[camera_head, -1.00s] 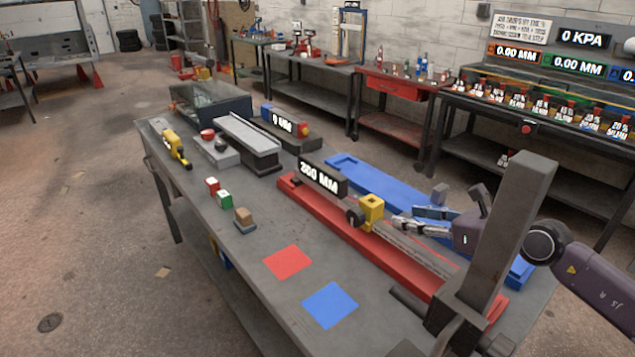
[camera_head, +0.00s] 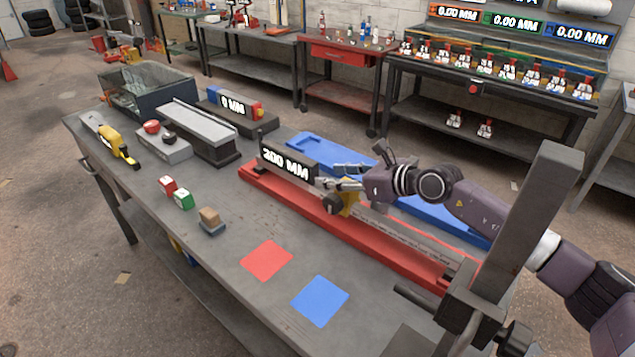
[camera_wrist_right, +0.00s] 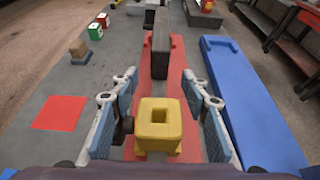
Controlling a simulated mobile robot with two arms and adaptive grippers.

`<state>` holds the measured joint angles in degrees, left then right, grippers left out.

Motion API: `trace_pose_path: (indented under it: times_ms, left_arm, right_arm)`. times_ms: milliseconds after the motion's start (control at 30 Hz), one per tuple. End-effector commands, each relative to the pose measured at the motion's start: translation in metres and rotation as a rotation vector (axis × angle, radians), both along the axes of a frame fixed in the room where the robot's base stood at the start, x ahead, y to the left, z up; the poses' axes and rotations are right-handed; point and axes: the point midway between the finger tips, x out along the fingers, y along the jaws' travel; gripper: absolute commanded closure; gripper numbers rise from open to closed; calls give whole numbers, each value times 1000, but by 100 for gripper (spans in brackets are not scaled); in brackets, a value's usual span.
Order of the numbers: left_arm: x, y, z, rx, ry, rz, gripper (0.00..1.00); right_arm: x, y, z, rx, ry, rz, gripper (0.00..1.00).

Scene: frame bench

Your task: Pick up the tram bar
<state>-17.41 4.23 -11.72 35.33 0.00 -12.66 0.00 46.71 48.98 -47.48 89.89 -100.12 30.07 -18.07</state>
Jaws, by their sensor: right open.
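What I take to be the tram bar is a long grey bar (camera_head: 408,238) lying along a red cradle (camera_head: 300,211). It carries a yellow block (camera_wrist_right: 158,126) with a square hole in its top and a black display reading 200 MM (camera_head: 287,168). My right gripper (camera_head: 343,186) is at the yellow block and partly hides it in the head view. In the right wrist view the gripper (camera_wrist_right: 160,105) is open, with one padded finger on each side of the yellow block and gaps visible. My left gripper is not in view.
A blue tray (camera_wrist_right: 245,95) lies right beside the red cradle. A thick grey post (camera_head: 540,215) stands at the bench's near right. Red (camera_head: 266,260) and blue (camera_head: 320,300) squares lie on the bench to the left, with small blocks (camera_head: 183,199) beyond.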

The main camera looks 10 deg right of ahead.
Motion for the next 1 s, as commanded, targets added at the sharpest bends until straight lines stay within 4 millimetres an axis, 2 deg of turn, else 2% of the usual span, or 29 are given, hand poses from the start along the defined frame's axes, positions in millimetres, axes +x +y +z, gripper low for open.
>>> trace_pose_path:
  times_ms: [400,700,1000]
  left_arm:
    - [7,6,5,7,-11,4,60]
    - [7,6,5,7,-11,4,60]
    - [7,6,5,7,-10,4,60]
  right_arm:
    - [35,27,-18,0,0,0,58]
    - [38,30,-21,-1,0,0,58]
    - [38,30,-21,-1,0,0,90]
